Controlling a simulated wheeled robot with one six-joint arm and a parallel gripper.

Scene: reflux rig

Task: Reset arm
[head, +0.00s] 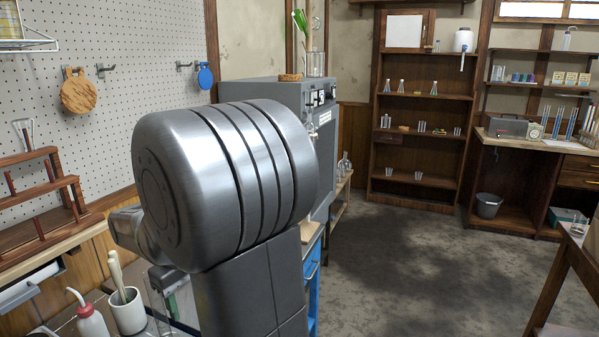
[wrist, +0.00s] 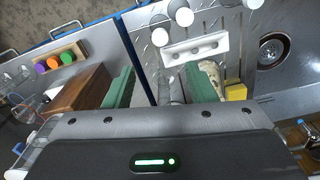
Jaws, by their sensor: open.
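My arm's large metal joint fills the middle of the head view and hides part of the room behind it. My gripper (wrist: 163,84) shows only in the wrist view, at the end of a dark grey body with a green light. Its two green fingers are well apart, with no held object visible between them. A white block with round recesses (wrist: 195,49) lies beyond the fingertips on a metal surface. A yellow block (wrist: 236,92) is just right of the right finger. A pale object beside that finger is partly hidden.
In the wrist view, a wooden rack (wrist: 60,62) with coloured caps and a brown wooden block (wrist: 78,97) lie left; a round drain (wrist: 272,48) is right. In the head view, a grey cabinet (head: 262,92) stands behind my arm. Open floor (head: 400,270) lies right.

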